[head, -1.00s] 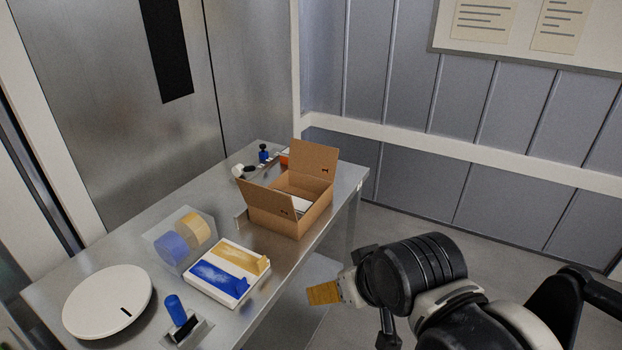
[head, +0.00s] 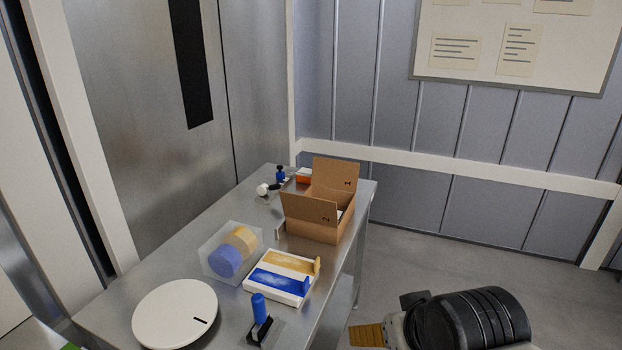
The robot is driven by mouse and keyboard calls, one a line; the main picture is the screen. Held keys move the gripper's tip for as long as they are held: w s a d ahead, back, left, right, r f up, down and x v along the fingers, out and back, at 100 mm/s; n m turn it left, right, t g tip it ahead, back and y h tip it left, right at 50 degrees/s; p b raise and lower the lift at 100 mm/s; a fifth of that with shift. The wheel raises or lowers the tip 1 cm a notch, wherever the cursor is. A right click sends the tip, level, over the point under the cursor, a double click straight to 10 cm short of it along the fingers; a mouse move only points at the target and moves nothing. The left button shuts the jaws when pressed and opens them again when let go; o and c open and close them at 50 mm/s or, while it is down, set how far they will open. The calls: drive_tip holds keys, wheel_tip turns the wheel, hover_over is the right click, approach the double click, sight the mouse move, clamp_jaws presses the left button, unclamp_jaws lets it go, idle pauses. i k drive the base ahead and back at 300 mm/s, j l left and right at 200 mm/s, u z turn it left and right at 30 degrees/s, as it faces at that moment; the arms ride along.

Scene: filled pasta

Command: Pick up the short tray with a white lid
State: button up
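No short tray with a white lid can be made out for certain. A low white tray (head: 252,290) with one blue and one yellow section lies flat on the metal table.
On the metal table (head: 165,263) are a round white disc (head: 172,312), a clear container (head: 212,258) with blue and yellow rounds, and a blue-handled stamp (head: 260,308). Small items, including a blue bottle (head: 281,175), stand at the far end. Floor (head: 430,253) right of the table is clear.

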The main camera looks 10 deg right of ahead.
sight(303, 175)
drive_tip(key=i+l, duration=0.35)
drive_tip(key=i+l+u, duration=0.1)
drive_tip(key=i+l, duration=0.2)
drive_tip(key=l, duration=0.15)
drive_tip(key=i+l, duration=0.35)
drive_tip(key=i+l+u, duration=0.1)
drive_tip(key=i+l, duration=0.2)
drive_tip(key=l, duration=0.15)
drive_tip(key=i+l, duration=0.3)
drive_tip(key=l, duration=0.15)
drive_tip(key=i+l+u, duration=0.1)
drive_tip(key=i+l, duration=0.2)
drive_tip(key=l, duration=0.15)
drive_tip(key=i+l, duration=0.3)
drive_tip(key=l, duration=0.15)
